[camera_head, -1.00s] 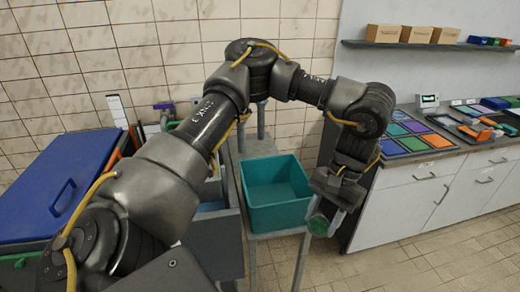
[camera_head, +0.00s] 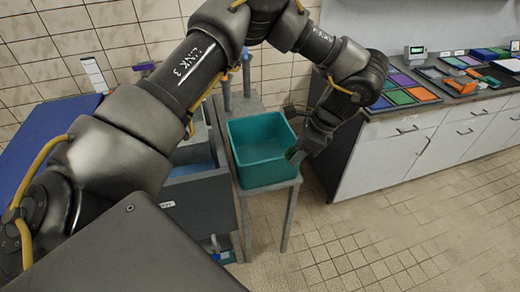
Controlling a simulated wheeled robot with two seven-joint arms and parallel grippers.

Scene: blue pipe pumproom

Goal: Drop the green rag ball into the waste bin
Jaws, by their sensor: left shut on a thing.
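The left arm comes in from the left and reaches over to the right. My left gripper (camera_head: 300,150) points down at the right rim of the teal open bin (camera_head: 268,172), the only bin-like container I can make out as the waste bin. The gripper is shut on the green rag ball (camera_head: 295,156), of which only a small dark green part shows beside the bin's right corner. I cannot tell whether the ball touches the rim. The bin's inside looks empty where I can see it. My right gripper is not in view.
The bin stands on a grey stand (camera_head: 286,215). A grey open box (camera_head: 200,205) is left of it, and a blue lid (camera_head: 45,150) is at far left. A white-fronted counter (camera_head: 390,160) with coloured tiles stands at right. The tiled floor at lower right is clear.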

